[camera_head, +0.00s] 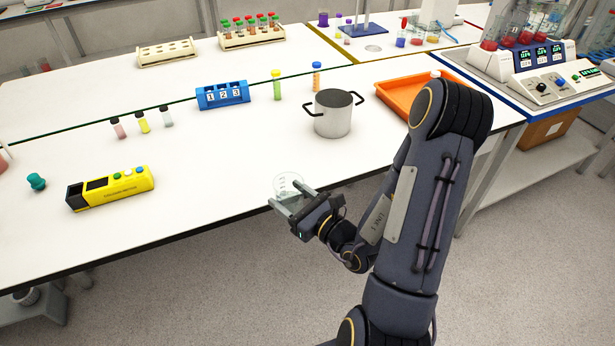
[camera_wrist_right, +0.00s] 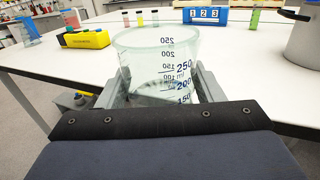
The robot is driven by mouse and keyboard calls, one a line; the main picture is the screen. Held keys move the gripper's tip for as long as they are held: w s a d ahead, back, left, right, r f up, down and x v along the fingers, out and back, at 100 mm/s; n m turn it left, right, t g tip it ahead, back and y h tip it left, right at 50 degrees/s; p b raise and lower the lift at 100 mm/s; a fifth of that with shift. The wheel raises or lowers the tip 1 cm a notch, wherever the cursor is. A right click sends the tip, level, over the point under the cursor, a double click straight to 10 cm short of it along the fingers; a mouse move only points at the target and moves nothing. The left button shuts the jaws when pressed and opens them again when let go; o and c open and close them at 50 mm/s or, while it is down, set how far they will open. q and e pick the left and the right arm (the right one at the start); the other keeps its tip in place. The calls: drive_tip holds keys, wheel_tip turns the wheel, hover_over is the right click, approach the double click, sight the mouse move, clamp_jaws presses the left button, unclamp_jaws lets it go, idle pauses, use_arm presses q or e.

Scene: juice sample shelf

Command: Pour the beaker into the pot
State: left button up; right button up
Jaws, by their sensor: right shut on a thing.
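The beaker (camera_head: 288,184) is clear glass with printed volume marks. My right gripper (camera_head: 288,203) is shut on it near the front edge of the table. In the right wrist view the beaker (camera_wrist_right: 160,65) stands about upright between the two fingers of the right gripper (camera_wrist_right: 155,88). Whether it holds any liquid is hard to tell. The pot (camera_head: 333,114) is a steel vessel with two dark handles and an open top. It stands on the table behind and to the right of the beaker, apart from it. My left gripper is in neither view.
A blue numbered block (camera_head: 222,95), a green-yellow tube (camera_head: 277,84) and an orange tube (camera_head: 316,76) stand left of and behind the pot. An orange tray (camera_head: 400,96) lies right of it. A yellow device (camera_head: 110,188) is at the left. The table between beaker and pot is clear.

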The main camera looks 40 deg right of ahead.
drive_tip(key=w+a+f+m+h, duration=0.2)
drive_tip(key=a+f, duration=0.7)
drive_tip(key=f, duration=0.2)
drive_tip(key=shift+w+f+h, duration=0.15)
drive_tip(key=shift+h, duration=0.25)
